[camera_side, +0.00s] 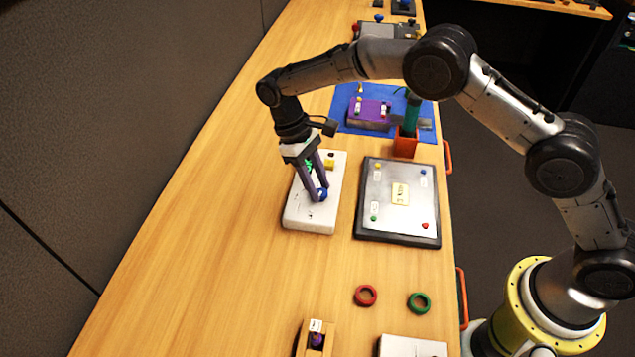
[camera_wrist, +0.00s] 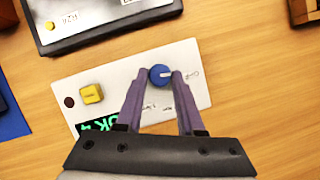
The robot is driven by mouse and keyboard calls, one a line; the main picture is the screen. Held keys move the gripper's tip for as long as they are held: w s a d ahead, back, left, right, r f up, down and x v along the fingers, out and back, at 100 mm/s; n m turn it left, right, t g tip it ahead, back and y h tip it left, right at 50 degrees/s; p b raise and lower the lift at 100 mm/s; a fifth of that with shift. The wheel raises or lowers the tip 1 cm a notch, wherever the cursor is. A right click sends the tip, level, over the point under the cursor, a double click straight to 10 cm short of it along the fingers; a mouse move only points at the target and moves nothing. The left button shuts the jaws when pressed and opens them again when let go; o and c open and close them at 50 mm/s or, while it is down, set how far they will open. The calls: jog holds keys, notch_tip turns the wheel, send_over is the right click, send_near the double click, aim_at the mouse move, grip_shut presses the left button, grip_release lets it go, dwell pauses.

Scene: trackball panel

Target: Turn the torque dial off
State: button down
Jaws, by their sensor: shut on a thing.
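A white panel (camera_wrist: 204,62) lies on the wooden table. It also shows in the side view (camera_side: 308,219), under my gripper. A round blue dial (camera_wrist: 160,75) with a white pointer mark sits on the panel. The pointer faces right in the wrist view, and the printed labels around it are too small to read. My gripper (camera_wrist: 160,74) has its two purple fingers on either side of the dial, shut on it. In the side view my gripper (camera_side: 320,192) reaches down to the blue dial (camera_side: 322,195), which is partly hidden by the fingers.
The panel also carries a yellow block-shaped button (camera_wrist: 91,93), a dark round spot (camera_wrist: 69,102) and a green-lit display (camera_wrist: 97,126), partly covered by a finger. A grey board (camera_side: 398,200) lies to the right. Red (camera_side: 366,295) and green (camera_side: 419,302) rings lie nearer the camera. Bare table is to the left.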

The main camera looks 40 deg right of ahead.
jog(key=c, duration=0.5)
grip_release()
jog(key=shift+r, duration=0.15)
jog(key=shift+v, duration=6.8)
jog(key=shift+w, duration=0.1)
